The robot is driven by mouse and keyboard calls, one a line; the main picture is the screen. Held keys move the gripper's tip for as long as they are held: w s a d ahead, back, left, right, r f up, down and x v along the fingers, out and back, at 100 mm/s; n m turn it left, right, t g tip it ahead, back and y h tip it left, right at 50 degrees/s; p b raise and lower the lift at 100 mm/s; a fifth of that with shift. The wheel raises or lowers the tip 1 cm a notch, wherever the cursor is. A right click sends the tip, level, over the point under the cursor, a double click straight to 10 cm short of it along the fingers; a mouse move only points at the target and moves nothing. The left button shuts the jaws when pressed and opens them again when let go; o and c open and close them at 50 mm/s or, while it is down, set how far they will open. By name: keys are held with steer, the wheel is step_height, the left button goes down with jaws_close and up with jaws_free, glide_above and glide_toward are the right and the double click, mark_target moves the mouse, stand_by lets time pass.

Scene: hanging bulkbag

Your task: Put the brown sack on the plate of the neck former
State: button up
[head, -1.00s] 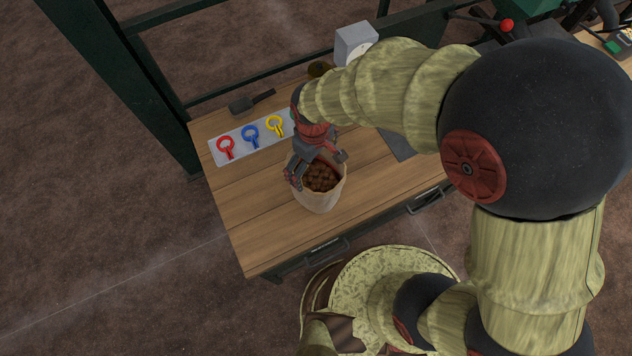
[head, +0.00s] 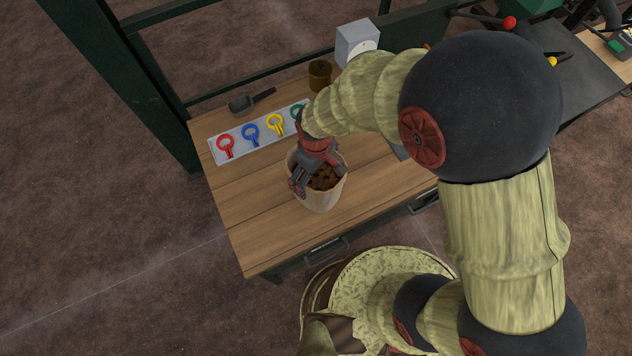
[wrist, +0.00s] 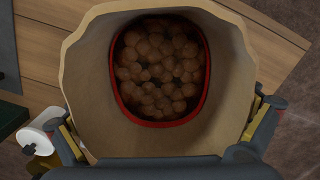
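The brown sack (head: 322,194) stands upright and open on the wooden table, filled with brown lumps. In the wrist view the sack (wrist: 90,105) fills the middle, with a red rim around the lumps inside it. My gripper (head: 315,183) is over the sack's mouth, pointing down. In the wrist view its fingers (wrist: 168,132) are spread apart, one on each side of the sack; I cannot tell whether they touch it. I cannot clearly identify the neck former; a dark flat plate (head: 575,75) with red- and yellow-knobbed levers is at the upper right.
A white tray (head: 216,148) with red, blue, yellow and green rings lies behind the sack on the table (head: 250,220). A dark scoop (head: 250,102), a brown jar (head: 319,75) and a grey box with a dial (head: 356,42) stand at the back. The table's front left is clear.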

steer(key=c, duration=1.7)
